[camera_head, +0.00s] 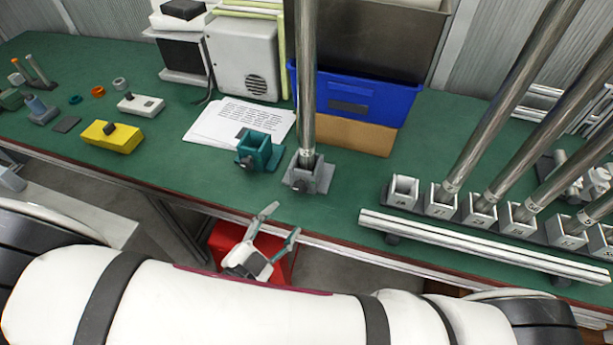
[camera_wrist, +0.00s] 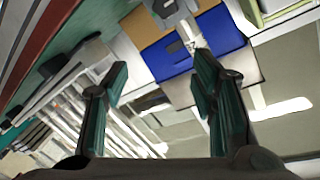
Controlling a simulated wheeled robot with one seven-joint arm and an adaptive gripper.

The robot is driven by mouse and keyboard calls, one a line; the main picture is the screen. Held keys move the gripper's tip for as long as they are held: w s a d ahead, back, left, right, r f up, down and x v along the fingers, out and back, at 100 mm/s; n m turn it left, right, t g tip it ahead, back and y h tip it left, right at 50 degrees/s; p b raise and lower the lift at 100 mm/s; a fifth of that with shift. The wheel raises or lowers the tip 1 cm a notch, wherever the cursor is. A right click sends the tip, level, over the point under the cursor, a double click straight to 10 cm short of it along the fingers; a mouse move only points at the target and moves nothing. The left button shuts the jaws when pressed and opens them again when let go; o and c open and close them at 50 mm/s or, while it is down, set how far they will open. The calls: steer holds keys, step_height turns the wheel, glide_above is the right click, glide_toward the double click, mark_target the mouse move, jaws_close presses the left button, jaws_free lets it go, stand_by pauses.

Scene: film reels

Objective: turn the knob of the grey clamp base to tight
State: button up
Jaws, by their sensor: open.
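The grey clamp base (camera_head: 318,183) stands on the green bench near its front edge, with a tall metal pole (camera_head: 306,90) upright in it. Its dark knob (camera_head: 299,186) shows on the front side, facing me; its setting is too small to read. My gripper (camera_head: 282,222) is open and empty, in front of the bench edge, short of the clamp base and apart from it. In the wrist view my two fingers (camera_wrist: 160,64) are spread wide. A grey part (camera_wrist: 178,10), apparently the clamp base, shows at the top edge there.
A teal clamp base (camera_head: 258,152) stands just left of the grey one. A blue bin (camera_head: 355,103) is behind. A row of clamp bases with poles (camera_head: 440,200) and a metal rail (camera_head: 480,248) are at right. A yellow block (camera_head: 112,137) lies left.

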mark_target(298, 190)
step_height(298, 190, down, 6)
steer(key=s+r+n+t+y, duration=0.1)
steer(key=n+t+y, duration=0.2)
steer(key=n, duration=0.4)
steer(key=b+x, duration=0.1)
steer(key=x, duration=0.3)
steer(key=b+x, duration=0.2)
steer(key=x, duration=0.2)
steer(key=b+x, duration=0.1)
steer(key=x, duration=0.4)
steer(key=shift+w+a+f+b, duration=0.2)
steer(key=shift+a+f+b, duration=0.1)
steer(key=shift+a+f, duration=0.1)
steer(key=c, duration=1.1)
